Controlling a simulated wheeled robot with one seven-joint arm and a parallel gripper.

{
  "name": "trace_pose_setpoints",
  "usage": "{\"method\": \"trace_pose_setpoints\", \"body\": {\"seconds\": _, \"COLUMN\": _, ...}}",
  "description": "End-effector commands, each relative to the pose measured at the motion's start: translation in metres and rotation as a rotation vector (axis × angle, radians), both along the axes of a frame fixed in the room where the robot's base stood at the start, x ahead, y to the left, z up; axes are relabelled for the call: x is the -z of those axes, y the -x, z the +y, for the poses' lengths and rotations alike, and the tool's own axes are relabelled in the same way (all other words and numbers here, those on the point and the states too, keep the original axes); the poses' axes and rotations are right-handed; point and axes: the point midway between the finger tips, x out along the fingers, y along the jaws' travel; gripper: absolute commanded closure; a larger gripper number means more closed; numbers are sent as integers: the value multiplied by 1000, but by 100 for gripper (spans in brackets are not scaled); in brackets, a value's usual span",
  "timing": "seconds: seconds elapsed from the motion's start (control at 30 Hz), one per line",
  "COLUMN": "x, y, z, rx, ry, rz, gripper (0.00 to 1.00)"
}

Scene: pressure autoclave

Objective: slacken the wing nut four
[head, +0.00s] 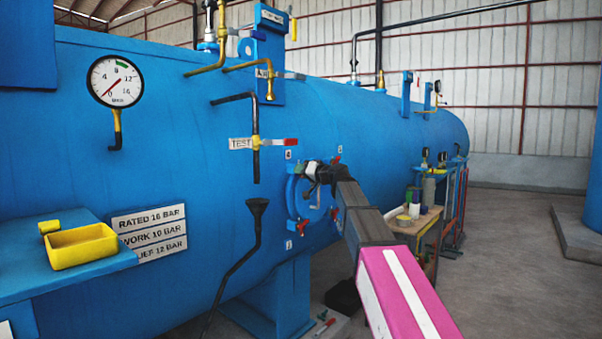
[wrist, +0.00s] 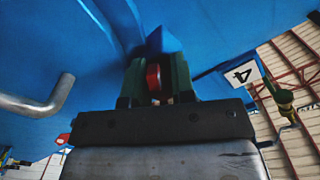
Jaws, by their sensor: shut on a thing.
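My gripper (wrist: 155,85) is shut on a red wing nut (wrist: 153,77) in the wrist view. Its two dark green fingers stand on either side of the nut, and only a small red part shows between them. A white plate marked 4 (wrist: 242,75) sits to the right of the fingers, turned in the picture. In the head view, my gripper (head: 314,172) is at the upper part of the round blue hatch (head: 291,196) on the vessel's side. The held nut cannot be made out there.
Another red wing nut (head: 336,214) shows at the hatch's lower right. A grey bent bar (wrist: 45,103) is left of my gripper in the wrist view. A black drain pipe (head: 233,269) with a funnel stands left of the hatch. A workbench (head: 424,221) with containers stands to the right.

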Motion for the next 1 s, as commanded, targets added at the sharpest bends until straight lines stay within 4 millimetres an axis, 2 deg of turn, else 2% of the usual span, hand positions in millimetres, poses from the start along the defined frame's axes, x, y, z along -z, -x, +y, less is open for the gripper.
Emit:
{"method": "trace_pose_setpoints", "body": {"seconds": 0.63, "x": 2, "y": 2, "z": 0, "rx": -3, "ry": 37, "rz": -41, "gripper": 100}}
{"method": "trace_pose_setpoints", "body": {"seconds": 0.67, "x": 3, "y": 2, "z": 0, "rx": -3, "ry": 37, "rz": -41, "gripper": 73}}
{"method": "trace_pose_setpoints", "body": {"seconds": 0.73, "x": 2, "y": 2, "z": 0, "rx": -3, "ry": 37, "rz": -41, "gripper": 51}}
{"method": "trace_pose_setpoints", "body": {"seconds": 1.0, "x": 1, "y": 1, "z": -1, "rx": -1, "ry": 35, "rz": -42, "gripper": 51}}
